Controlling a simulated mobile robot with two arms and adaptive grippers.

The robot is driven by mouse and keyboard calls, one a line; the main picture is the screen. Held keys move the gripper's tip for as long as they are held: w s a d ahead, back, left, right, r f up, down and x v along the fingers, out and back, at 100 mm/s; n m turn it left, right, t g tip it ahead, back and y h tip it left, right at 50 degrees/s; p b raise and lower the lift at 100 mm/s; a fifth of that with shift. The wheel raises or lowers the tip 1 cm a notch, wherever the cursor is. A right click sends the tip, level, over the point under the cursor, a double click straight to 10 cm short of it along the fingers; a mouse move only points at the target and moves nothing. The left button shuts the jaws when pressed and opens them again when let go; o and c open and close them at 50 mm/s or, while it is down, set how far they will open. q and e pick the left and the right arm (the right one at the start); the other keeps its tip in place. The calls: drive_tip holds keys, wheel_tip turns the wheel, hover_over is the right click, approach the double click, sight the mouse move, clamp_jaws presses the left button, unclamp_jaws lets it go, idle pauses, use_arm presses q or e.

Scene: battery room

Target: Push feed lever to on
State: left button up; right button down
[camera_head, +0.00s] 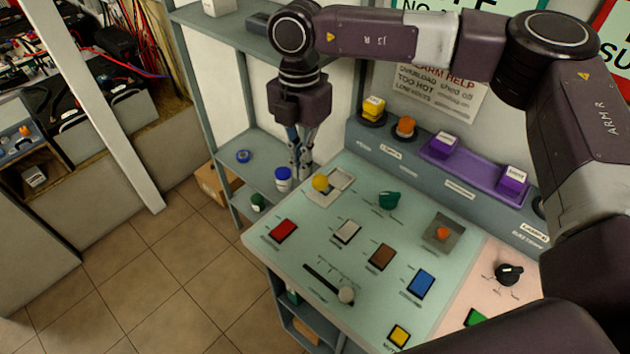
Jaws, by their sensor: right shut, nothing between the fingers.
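The sloped green control panel (320,240) stands in front of me. Near its back left corner, a lever with a yellow ball knob (321,183) sits on a pale square plate (340,180). Another small lever with an orange-red knob (442,232) sits on a grey plate to the right. Their labels are too small to read, so I cannot tell which is the feed lever. My right gripper (300,172) points down, shut and empty, just left of and behind the yellow knob. I cannot tell whether it touches the knob. My left gripper is not in view.
The panel also bears a slider with a pale knob (346,295), a teal knob (388,199), a black dial (509,274) and several coloured buttons. Yellow, orange and purple buttons line the raised back ledge. A shelf (262,170) with small jars stands at left.

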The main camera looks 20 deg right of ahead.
sight(323, 187)
drive_tip(key=f+p, duration=0.1)
drive_tip(key=f, duration=0.2)
drive_tip(key=f+p, duration=0.1)
drive_tip(key=f, duration=0.2)
drive_tip(key=s+f+p, duration=0.1)
drive_tip(key=f, duration=0.2)
drive_tip(key=shift+p, duration=0.35)
drive_tip(key=shift+w+d+p, duration=0.95)
drive_tip(key=shift+w, duration=0.1)
drive_tip(key=shift+w+d+f, duration=0.1)
drive_tip(key=shift+w+d, duration=0.25)
drive_tip(key=shift+d, duration=0.05)
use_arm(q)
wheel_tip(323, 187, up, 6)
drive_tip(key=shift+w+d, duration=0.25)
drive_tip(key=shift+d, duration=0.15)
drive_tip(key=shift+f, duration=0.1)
